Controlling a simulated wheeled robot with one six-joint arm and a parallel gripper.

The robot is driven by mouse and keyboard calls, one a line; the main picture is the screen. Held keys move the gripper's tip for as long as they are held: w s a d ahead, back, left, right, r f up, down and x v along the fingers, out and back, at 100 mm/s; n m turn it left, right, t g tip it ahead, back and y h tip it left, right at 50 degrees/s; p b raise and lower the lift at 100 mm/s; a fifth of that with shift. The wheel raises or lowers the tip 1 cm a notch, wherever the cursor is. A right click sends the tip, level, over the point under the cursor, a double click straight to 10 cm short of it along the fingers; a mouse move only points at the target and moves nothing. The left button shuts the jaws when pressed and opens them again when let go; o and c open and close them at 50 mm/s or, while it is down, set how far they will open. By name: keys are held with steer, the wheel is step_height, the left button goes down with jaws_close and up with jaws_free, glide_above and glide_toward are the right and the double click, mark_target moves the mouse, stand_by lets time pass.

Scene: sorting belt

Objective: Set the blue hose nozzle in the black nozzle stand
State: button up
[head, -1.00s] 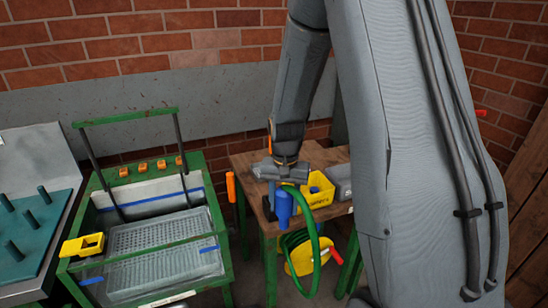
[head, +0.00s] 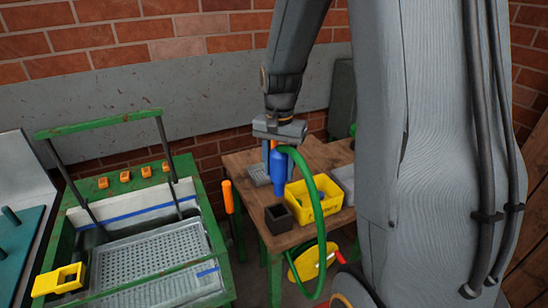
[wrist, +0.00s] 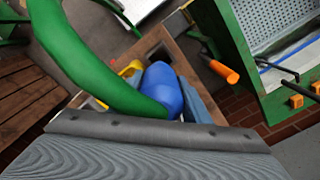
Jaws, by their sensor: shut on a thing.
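The blue hose nozzle (head: 278,176) hangs roughly upright from my gripper (head: 274,150), which is shut on it above the wooden table. A green hose (head: 318,195) runs from the nozzle's top and loops down past the table's front. The black nozzle stand (head: 279,218) is a small open-topped square block at the table's front left edge. The nozzle's lower end is above and behind the stand in the head view, apart from it. In the wrist view the nozzle (wrist: 162,88) and the hose (wrist: 85,60) fill the middle and hide part of the table.
A yellow hose reel (head: 308,263) hangs below the table front. An orange-handled tool (head: 228,197) is at the table's left, near the green-framed washing station (head: 215,240).

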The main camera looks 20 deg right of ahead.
mark_target(278, 196)
steer(key=shift+w+a+f, duration=0.1)
steer(key=shift+w+a, duration=0.1)
steer(key=shift+w, duration=0.05)
steer(key=shift+d+f+b, duration=0.25)
steer(key=shift+f+b, duration=0.65)
steer(key=shift+b, duration=0.05)
step_height(278, 196, down, 3)
steer(key=shift+r+b, duration=0.1)
steer(key=shift+b, duration=1.05)
steer(key=shift+s+a, duration=0.1)
steer(key=shift+s, duration=0.05)
steer(key=shift+f, duration=0.25)
steer(key=shift+f+b, duration=0.45)
steer(key=shift+f, duration=1.15)
steer(key=shift+f+b, duration=0.65)
steer(key=shift+f, duration=0.7)
